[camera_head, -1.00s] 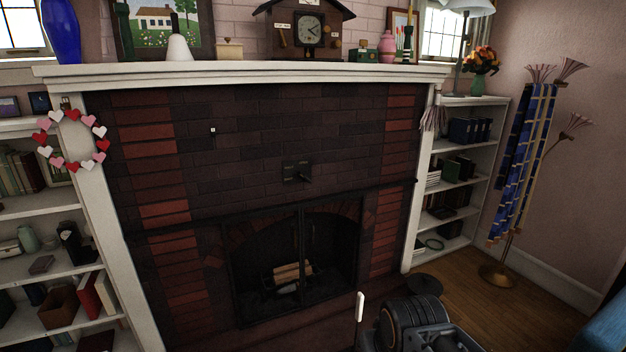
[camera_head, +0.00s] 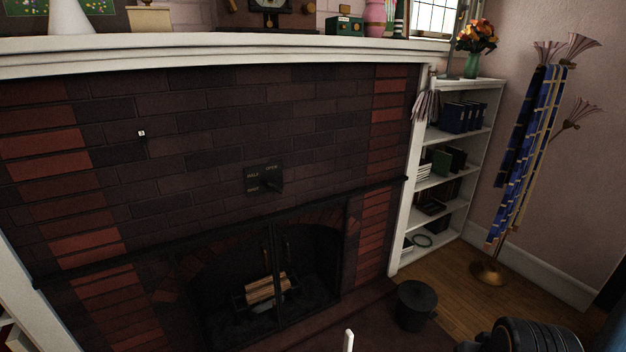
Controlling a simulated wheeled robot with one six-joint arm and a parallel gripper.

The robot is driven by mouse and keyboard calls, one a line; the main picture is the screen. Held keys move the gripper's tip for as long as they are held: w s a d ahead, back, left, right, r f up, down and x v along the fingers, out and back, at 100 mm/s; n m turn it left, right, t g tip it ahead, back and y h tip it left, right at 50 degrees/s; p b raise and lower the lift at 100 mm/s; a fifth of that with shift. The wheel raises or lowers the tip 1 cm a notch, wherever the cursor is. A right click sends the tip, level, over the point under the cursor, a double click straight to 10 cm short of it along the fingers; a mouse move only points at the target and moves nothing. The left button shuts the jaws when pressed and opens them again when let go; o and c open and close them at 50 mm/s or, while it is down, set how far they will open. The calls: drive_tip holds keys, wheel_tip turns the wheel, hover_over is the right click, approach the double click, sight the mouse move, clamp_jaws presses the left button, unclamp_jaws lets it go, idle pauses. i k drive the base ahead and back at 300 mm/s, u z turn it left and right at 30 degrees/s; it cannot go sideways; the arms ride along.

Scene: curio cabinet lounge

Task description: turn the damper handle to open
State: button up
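The damper plate (camera_head: 256,179) is a small dark plate on the brick above the firebox, left of centre in the head view. Lettering on it seems to read HALF, OPEN and a third mark at lower left. A short dark handle (camera_head: 272,185) sticks out at its lower right; its exact angle is hard to tell. A dark rounded part of my arm (camera_head: 530,338) shows at the bottom right, well away from the plate. My gripper's fingers cannot be made out in the frame.
A white mantel (camera_head: 200,55) with ornaments runs above the plate. Below is the firebox with logs (camera_head: 266,288). A dark bucket (camera_head: 416,307) stands on the hearth's right. A white upright piece (camera_head: 348,340), unclear what, shows at the bottom edge. The brick around the plate is clear.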

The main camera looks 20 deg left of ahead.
sight(273, 185)
drive_tip(key=u, duration=0.1)
drive_tip(key=i, duration=0.85)
drive_tip(key=u, duration=1)
drive_tip(key=i, duration=0.45)
drive_tip(key=u, duration=0.45)
